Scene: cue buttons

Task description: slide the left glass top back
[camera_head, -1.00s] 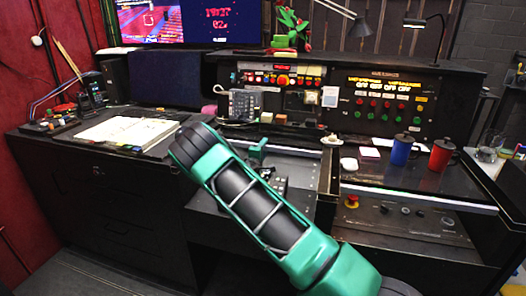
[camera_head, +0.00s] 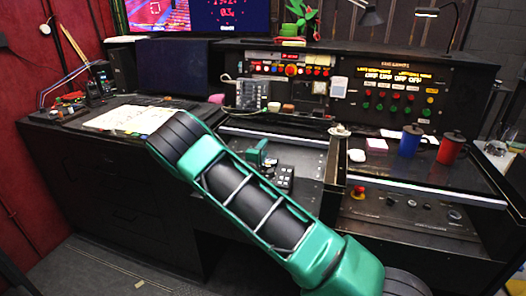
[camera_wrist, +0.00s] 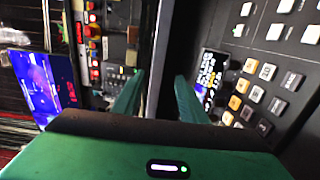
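The left bay (camera_head: 312,170) of the black console lies behind my raised arm. A pale, glassy surface (camera_head: 305,156) shows at its back, below a thin bright strip; I cannot tell exactly where the left glass top's edges lie, as my arm hides part of the bay. My gripper (camera_head: 258,155) is low over this bay, beside a small dark keypad.
A right glass top with a bright front edge (camera_head: 420,189) bears a blue mug (camera_head: 410,141) and a red mug (camera_head: 450,149). An open book (camera_head: 125,119) lies on the left desk. Button panels (camera_head: 400,95) stand behind.

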